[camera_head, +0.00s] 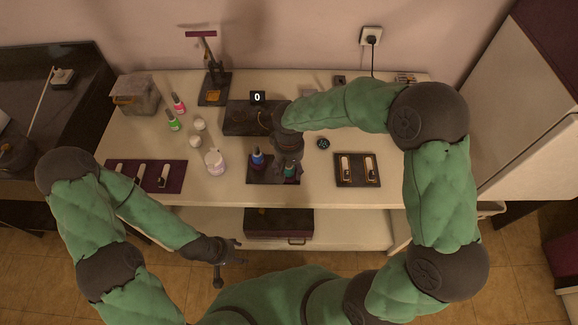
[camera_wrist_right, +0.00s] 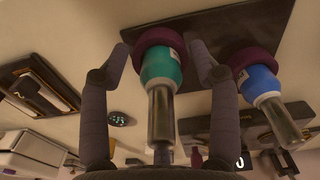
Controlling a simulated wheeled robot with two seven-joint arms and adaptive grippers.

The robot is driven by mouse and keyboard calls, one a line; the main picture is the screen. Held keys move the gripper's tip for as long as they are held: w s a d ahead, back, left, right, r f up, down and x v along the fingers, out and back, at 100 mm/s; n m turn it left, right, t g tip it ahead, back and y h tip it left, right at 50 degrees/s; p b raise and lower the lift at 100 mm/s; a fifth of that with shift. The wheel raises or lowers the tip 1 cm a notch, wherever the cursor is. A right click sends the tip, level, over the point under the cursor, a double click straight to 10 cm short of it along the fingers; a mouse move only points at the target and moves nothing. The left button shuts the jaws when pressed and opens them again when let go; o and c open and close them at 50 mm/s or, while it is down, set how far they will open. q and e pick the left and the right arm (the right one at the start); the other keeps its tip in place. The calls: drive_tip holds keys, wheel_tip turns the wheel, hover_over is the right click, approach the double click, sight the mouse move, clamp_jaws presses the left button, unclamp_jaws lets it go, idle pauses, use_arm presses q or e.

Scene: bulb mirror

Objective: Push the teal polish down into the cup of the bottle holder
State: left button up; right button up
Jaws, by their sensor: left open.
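The teal polish (camera_head: 289,171) stands on the dark bottle holder (camera_head: 271,179), at its right cup. In the right wrist view, the teal polish (camera_wrist_right: 162,70) has a long grey cap, and its base is at a maroon cup (camera_wrist_right: 152,38). How deep it sits is hard to tell. My right gripper (camera_head: 289,155) is over the polish. Its fingers (camera_wrist_right: 158,62) are on both sides of the bottle with gaps visible, so it looks open. A blue polish (camera_head: 258,158) stands in the left cup. My left gripper (camera_head: 232,251) is open and empty, in front of the table.
A dark box (camera_head: 242,119) with a display reading 0 stands behind the holder. A white jar (camera_head: 214,162) is left of it, and a dark tray (camera_head: 357,170) is right. A purple mat (camera_head: 146,176) lies at the left front.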

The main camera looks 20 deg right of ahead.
drive_tip(key=shift+r, duration=0.1)
wheel_tip(320, 180, up, 12)
drive_tip(key=shift+f, duration=0.1)
idle(0.5)
idle(0.5)
